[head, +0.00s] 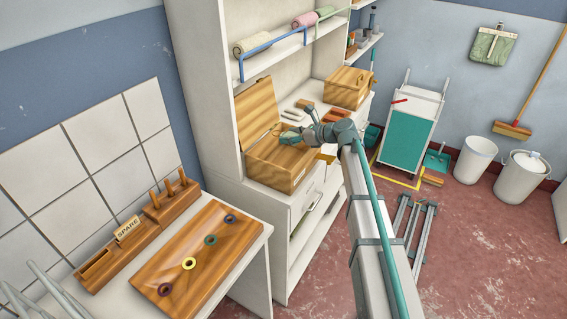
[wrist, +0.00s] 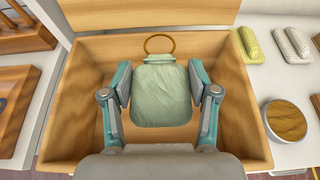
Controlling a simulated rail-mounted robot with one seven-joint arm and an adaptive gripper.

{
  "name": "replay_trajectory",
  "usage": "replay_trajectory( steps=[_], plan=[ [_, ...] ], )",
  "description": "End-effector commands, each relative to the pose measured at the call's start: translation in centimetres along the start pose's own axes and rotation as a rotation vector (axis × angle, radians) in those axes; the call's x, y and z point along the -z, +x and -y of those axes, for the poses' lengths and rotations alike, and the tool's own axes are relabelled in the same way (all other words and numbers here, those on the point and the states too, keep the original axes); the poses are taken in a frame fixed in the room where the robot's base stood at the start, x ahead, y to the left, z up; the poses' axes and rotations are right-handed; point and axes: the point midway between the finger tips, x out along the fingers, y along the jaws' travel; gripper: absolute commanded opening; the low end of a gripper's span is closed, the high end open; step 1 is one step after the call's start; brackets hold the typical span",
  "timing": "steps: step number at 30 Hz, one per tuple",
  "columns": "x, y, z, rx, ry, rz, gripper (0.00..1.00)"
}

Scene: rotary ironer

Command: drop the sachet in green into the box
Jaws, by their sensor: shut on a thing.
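The green sachet (wrist: 162,95) is a pale green pouch with a tan loop at its top. My gripper (wrist: 160,85) is shut on it, one finger at each side near its upper part. The wooden box (head: 285,161) stands on the cabinet counter with its lid (head: 257,112) raised at the back. In the wrist view the sachet is over the box opening, inside the outline of the box walls (wrist: 75,100). How far it is above the box floor I cannot tell. In the head view my gripper (head: 292,138) is over the box, and the sachet is mostly hidden.
A closed wooden box (head: 347,88) stands further along the counter. A shelf with rolls (head: 252,43) is above. A wooden board with rings (head: 195,250) is at the front left.

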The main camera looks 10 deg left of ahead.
Motion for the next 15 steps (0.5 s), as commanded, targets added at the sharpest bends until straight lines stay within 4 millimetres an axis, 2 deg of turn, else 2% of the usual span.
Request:
replay_trajectory(
  steps=[1, 4, 14, 15],
  plan=[
    [0.74, 0.30, 0.00, 0.000, 0.000, 0.000, 0.36],
    [1.19, 0.49, 0.01, 0.000, 0.000, 0.000, 0.36],
    [1.25, 0.51, 0.01, 0.000, 0.000, 0.000, 0.36],
    [1.25, 0.51, 0.01, 0.000, 0.000, 0.000, 0.66]
  ],
)
